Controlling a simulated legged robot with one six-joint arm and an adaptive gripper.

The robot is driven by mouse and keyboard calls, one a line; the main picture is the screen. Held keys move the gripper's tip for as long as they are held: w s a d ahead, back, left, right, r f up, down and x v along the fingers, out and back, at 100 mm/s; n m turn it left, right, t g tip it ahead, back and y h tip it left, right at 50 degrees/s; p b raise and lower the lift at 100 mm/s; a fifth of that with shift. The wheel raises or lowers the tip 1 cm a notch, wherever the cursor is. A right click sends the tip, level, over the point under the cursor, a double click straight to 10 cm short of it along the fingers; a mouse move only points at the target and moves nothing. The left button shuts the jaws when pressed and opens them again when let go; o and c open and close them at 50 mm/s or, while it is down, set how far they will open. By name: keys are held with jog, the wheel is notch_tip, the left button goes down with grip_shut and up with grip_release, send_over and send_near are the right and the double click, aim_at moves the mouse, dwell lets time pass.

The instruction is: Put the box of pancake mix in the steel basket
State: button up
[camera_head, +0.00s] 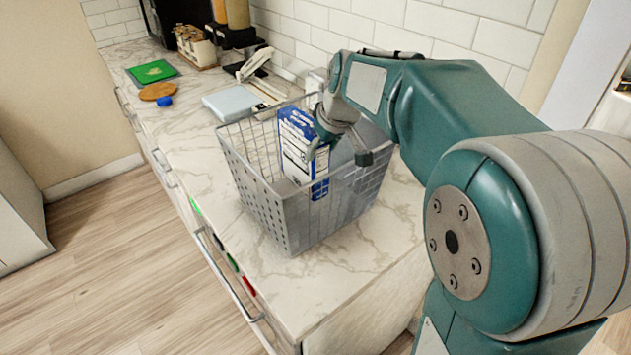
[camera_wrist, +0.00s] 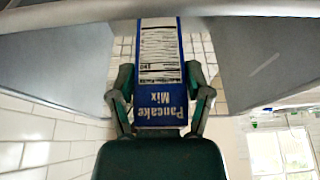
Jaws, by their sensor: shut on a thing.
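The box of pancake mix (camera_head: 296,146) is blue with a white printed panel. In the head view it stands roughly upright inside the steel basket (camera_head: 262,200), its top above the rim. The basket is a grey wire and perforated bin on the marble counter. My gripper (camera_head: 338,160) reaches in from the right and is shut on the box. In the wrist view the box (camera_wrist: 160,80) sits between the two fingers of my gripper (camera_wrist: 160,100), with its lettering upside down. Whether the box's bottom touches the basket floor cannot be told.
The marble counter (camera_head: 330,265) has free room in front of the basket. A pale blue board (camera_head: 232,103), a white stand (camera_head: 254,64), a round wooden board (camera_head: 157,91) and a green mat (camera_head: 152,71) lie farther back. A tiled wall runs behind.

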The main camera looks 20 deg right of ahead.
aim_at(322, 169)
jog(key=shift+f, duration=3.1)
jog(key=o, duration=1)
jog(key=shift+r, duration=0.1)
jog(key=v, duration=1.1)
jog(key=s+a+f+m, duration=0.1)
jog(key=s+f, duration=0.1)
jog(key=s, duration=0.5)
jog(key=s+a+f+m+t+h, duration=0.1)
jog(key=s+f+m, duration=0.1)
jog(key=s, duration=0.5)
jog(key=s+a+f+m, duration=0.1)
jog(key=s+f, duration=0.1)
jog(key=s, duration=0.5)
jog(key=shift+s+a+t+h, duration=0.3)
jog(key=shift+s+a, duration=0.05)
jog(key=shift+r, duration=0.1)
